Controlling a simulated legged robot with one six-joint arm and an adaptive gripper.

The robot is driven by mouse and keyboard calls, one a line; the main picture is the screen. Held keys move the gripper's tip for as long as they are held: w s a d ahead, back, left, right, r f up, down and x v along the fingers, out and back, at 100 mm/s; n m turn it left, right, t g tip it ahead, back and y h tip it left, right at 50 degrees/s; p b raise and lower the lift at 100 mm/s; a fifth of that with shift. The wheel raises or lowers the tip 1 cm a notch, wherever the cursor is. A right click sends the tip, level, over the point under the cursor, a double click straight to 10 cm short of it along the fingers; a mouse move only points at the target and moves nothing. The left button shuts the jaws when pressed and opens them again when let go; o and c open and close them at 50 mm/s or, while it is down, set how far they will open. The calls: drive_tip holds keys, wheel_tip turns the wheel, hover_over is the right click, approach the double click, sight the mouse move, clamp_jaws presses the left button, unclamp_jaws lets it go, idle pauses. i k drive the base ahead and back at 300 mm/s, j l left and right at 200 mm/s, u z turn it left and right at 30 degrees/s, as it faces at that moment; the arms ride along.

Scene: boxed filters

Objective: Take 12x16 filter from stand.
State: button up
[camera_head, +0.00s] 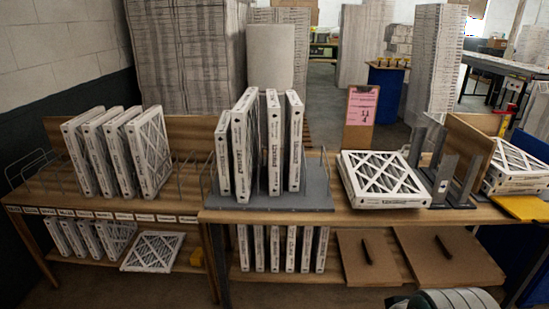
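Several white-framed filters (150,152) stand upright in a wire rack on the left table. Several more (243,145) stand upright on a grey stand (290,200) on the middle table, with one or two leaning. Size prints are too small to read, so I cannot tell which filter is 12x16. A filter with a white lattice face (385,178) lies flat to the right of the grey stand. A dark and grey ribbed part, likely mine, shows at the bottom right edge. I cannot make out my gripper.
Lower shelves hold more upright filters (283,249), a flat filter (153,251) and brown boards (450,257). A pink sign (361,105) stands behind the table. Grey upright brackets (440,172) and more filters (514,168) are at right. Tall stacks stand behind.

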sight(273, 109)
drive_tip(key=i+j, duration=0.15)
drive_tip(key=i, duration=0.25)
drive_tip(key=i+j, duration=0.15)
drive_tip(key=i, duration=0.3)
